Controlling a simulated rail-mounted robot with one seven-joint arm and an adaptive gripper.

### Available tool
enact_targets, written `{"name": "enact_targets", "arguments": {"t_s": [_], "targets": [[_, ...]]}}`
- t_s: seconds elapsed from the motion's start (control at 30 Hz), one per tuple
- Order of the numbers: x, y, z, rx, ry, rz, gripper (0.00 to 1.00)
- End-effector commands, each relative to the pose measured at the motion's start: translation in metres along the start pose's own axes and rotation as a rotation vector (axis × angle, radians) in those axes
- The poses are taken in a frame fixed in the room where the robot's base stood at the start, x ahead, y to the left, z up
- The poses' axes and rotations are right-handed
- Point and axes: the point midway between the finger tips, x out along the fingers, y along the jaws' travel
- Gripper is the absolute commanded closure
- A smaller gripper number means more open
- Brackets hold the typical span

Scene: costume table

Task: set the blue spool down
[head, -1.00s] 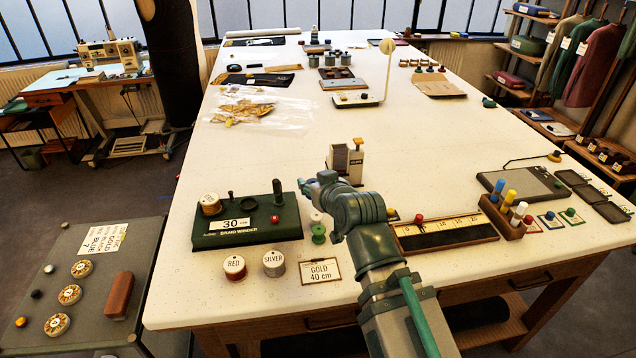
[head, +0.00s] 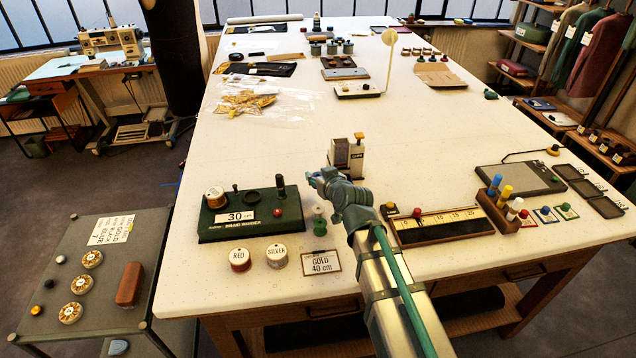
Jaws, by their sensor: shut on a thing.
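My gripper (head: 314,182) is at the end of my arm, above the white table (head: 270,150), near the right end of the green braid winder (head: 250,220). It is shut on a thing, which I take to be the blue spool. The spool itself cannot be made out, hidden by the fingers or too small to see. I cannot tell its height above the table. Below the gripper stand a small pale spool (head: 317,212) and a green spool (head: 319,228).
Red (head: 239,260) and silver (head: 277,258) spools and a "GOLD 40 cm" card (head: 320,262) are at the front. A ruler board (head: 440,224) lies right. A small box stand (head: 347,156) is behind the gripper. The table's middle is clear.

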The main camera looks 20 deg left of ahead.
Motion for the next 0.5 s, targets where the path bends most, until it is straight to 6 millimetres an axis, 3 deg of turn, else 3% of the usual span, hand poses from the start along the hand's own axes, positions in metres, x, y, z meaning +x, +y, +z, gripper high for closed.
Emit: {"name": "enact_targets", "arguments": {"t_s": [0.3, 0.5], "targets": [[0.012, 0.0, 0.025, 0.002, -0.002, -0.001, 0.86], [0.013, 0.0, 0.029, 0.001, -0.001, -0.001, 0.86]]}}
